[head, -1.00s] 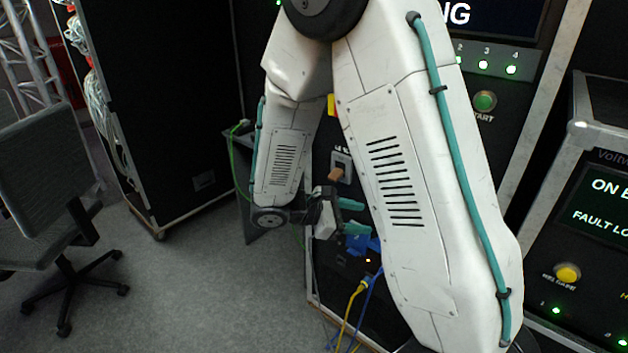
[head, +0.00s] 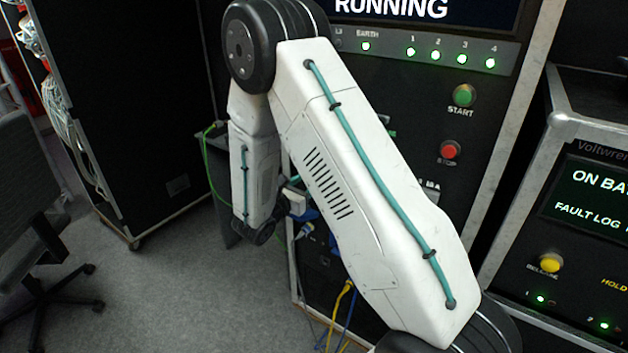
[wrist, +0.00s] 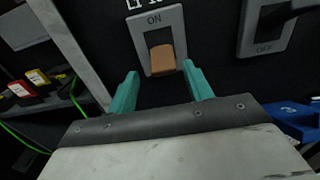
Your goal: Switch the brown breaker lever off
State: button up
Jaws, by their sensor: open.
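The brown breaker lever (wrist: 162,60) sticks out of a grey switch plate (wrist: 175,24) in the wrist view. The word ON shows above the lever; no OFF mark shows on this plate, and I cannot tell for sure which way the lever is thrown. My gripper (wrist: 160,72) is open, its two teal fingers apart with the lever seen between and just beyond their tips. I cannot tell that they touch it. In the head view my own arm hides the lever and most of the gripper.
Another grey switch plate (wrist: 268,27) marked OFF, with a dark lever, is on the right. A blue connector (wrist: 296,118) is at lower right. Red and yellow blocks (wrist: 36,76) and a green cable are at left. Blue and yellow cables (head: 342,305) hang low on the panel.

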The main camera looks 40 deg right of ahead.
jog(key=shift+x, duration=0.8)
jog(key=c, duration=1)
jog(key=shift+w+d+f+t+h, duration=0.15)
jog(key=shift+f+t+h, duration=0.2)
jog(key=shift+h, duration=0.55)
